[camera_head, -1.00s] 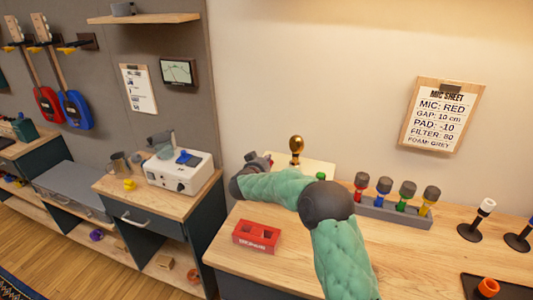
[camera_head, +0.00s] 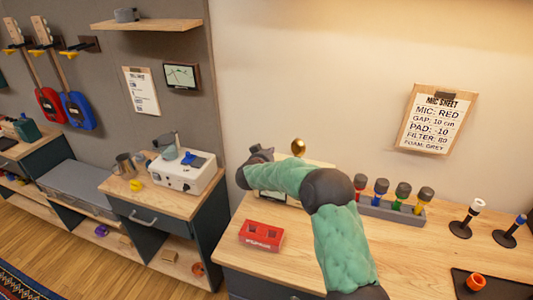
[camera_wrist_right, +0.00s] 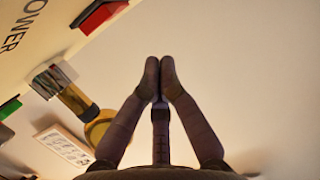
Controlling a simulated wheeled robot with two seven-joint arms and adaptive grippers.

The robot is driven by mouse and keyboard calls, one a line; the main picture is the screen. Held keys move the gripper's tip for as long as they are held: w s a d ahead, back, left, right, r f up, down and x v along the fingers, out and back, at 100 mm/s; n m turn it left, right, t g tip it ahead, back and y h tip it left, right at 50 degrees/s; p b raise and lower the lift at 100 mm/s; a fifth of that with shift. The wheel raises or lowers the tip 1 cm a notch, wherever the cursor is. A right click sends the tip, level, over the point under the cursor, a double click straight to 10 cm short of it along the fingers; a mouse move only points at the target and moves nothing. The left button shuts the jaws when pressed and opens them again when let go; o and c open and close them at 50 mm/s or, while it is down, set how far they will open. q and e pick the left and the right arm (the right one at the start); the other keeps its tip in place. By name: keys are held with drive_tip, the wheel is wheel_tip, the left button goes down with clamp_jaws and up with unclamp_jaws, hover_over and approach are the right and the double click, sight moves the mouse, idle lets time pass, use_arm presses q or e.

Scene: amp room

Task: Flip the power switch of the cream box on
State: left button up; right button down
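A cream panel with the word POWER (camera_wrist_right: 18,25) fills the upper left of the right wrist view. A red part (camera_wrist_right: 98,14) and a green part (camera_wrist_right: 10,106) show by its edge. In the head view a cream box (camera_head: 322,164) is mostly hidden behind my right arm, and a gold knob-like ball (camera_head: 298,147) shows above it. My right gripper (camera_wrist_right: 159,64) has its fingertips together with nothing between them, apart from the panel. In the head view it (camera_head: 262,153) is left of the gold ball. The switch position cannot be told. My left gripper is not in view.
A grey rack (camera_head: 400,211) with several coloured microphones stands to the right. A white box (camera_head: 184,176) with a blue part is on the left desk. The front of the desk is fairly clear.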

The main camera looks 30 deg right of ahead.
drive_tip(key=r+p+v, duration=0.1)
drive_tip(key=v, duration=0.9)
drive_tip(key=shift+p, duration=0.35)
drive_tip(key=shift+w+d+f, duration=0.1)
drive_tip(key=shift+w+f, duration=0.05)
